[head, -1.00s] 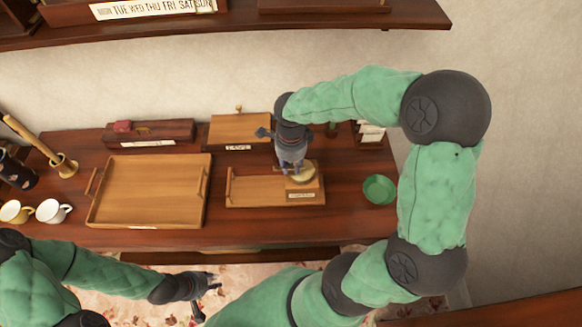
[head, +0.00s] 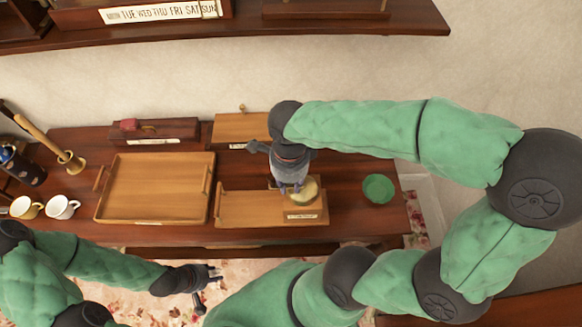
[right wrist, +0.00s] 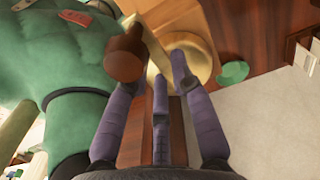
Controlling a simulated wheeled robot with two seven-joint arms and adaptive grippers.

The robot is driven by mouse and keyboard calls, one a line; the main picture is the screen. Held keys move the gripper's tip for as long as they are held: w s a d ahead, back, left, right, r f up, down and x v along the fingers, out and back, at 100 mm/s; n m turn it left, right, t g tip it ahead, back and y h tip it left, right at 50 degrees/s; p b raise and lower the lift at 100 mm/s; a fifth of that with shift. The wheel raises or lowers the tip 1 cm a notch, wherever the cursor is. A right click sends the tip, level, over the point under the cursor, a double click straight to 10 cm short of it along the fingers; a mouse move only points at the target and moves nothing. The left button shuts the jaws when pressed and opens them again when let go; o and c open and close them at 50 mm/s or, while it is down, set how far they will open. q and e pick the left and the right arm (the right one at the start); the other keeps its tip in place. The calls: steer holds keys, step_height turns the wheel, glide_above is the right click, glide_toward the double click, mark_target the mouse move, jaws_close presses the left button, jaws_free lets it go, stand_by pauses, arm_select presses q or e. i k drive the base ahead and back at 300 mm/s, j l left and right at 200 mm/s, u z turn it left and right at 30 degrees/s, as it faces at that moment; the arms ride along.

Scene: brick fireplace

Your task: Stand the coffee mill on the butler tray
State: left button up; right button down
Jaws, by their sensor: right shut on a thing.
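The coffee mill (head: 311,207), a wooden box with a brass dome and a label on its front, is under my right gripper (head: 292,187). The right wrist view shows the brass dome (right wrist: 196,62), a crank arm and a brown knob (right wrist: 124,57). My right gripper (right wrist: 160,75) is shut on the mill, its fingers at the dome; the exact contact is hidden. A low tray-like wooden piece (head: 250,208) extends left from the mill; I cannot tell whether it is joined. The large handled butler tray (head: 157,190) lies empty to its left. My left gripper (head: 212,284) is open and empty, before the table.
A green bowl (head: 379,187) is right of the mill. Two cups (head: 62,207), a brass mortar (head: 72,161) and a dark patterned canister (head: 22,168) are at the left. A red-brown box (head: 153,132) and wooden board (head: 240,128) stand behind. A shelf (head: 350,22) overhangs above.

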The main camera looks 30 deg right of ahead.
mark_target(162, 176)
steer(key=i+j, duration=0.15)
steer(key=j, duration=0.2)
steer(key=i+j, duration=0.2)
steer(key=j, duration=0.2)
steer(key=i+j, duration=0.15)
steer(key=j, duration=0.2)
steer(key=i+j, duration=0.15)
steer(key=j, duration=0.25)
steer(key=i+j, duration=0.2)
steer(key=j, duration=0.15)
